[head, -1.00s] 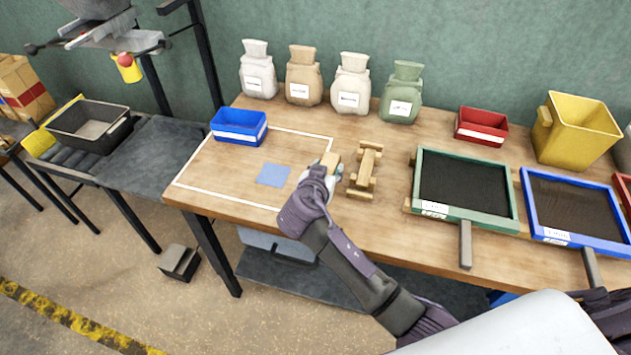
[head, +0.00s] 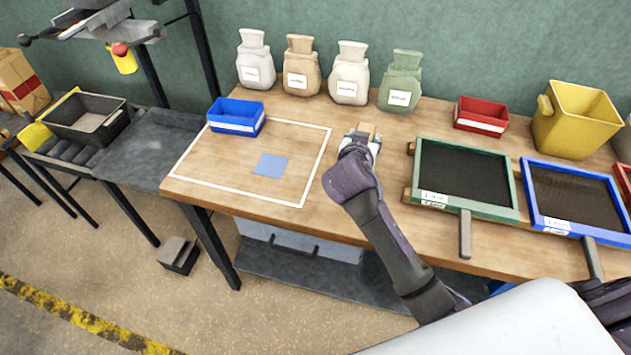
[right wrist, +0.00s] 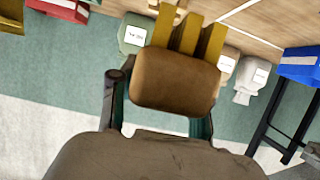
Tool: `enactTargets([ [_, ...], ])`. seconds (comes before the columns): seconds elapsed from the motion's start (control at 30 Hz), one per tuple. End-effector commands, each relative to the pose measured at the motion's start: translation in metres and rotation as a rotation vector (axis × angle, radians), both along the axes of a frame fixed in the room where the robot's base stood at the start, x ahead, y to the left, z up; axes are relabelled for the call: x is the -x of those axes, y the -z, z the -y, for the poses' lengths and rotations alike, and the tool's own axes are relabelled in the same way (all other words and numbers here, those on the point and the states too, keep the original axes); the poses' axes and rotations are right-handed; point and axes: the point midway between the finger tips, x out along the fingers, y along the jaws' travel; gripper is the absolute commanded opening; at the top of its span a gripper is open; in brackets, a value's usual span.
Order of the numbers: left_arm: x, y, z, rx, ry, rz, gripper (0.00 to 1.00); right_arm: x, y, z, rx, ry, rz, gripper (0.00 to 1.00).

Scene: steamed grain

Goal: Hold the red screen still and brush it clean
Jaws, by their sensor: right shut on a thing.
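Only a sliver of the red screen (head: 624,173) shows at the right edge of the head view; most of it is cut off. My right gripper (head: 362,138) is above the middle of the table, far to the left of that screen. It is shut on the brush (head: 366,128). In the right wrist view the brush (right wrist: 176,80) shows as a brown block between the fingers, with yellow bristle tufts. The right arm now covers most of the wooden stand. My left gripper is not in view.
A green-framed screen (head: 425,165) and a blue-framed screen (head: 533,200) lie between my right gripper and the red screen. Red bin (head: 481,117), yellow bucket (head: 575,125) and several sacks (head: 350,75) stand behind.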

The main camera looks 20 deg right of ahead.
Motion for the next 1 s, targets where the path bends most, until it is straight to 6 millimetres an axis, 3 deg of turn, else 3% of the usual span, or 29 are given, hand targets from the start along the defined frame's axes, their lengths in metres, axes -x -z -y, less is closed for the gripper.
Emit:
enactTargets([
  [0.5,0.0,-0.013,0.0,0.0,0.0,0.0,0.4,-0.018,0.059,-0.101,0.001,-0.003,-0.002,0.09],
  [0.67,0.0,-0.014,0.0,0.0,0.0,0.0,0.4,-0.02,0.067,-0.111,0.002,-0.002,0.001,0.09],
  [1.0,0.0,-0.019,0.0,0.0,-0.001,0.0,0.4,-0.02,0.103,-0.112,0.001,-0.002,0.001,0.09],
])
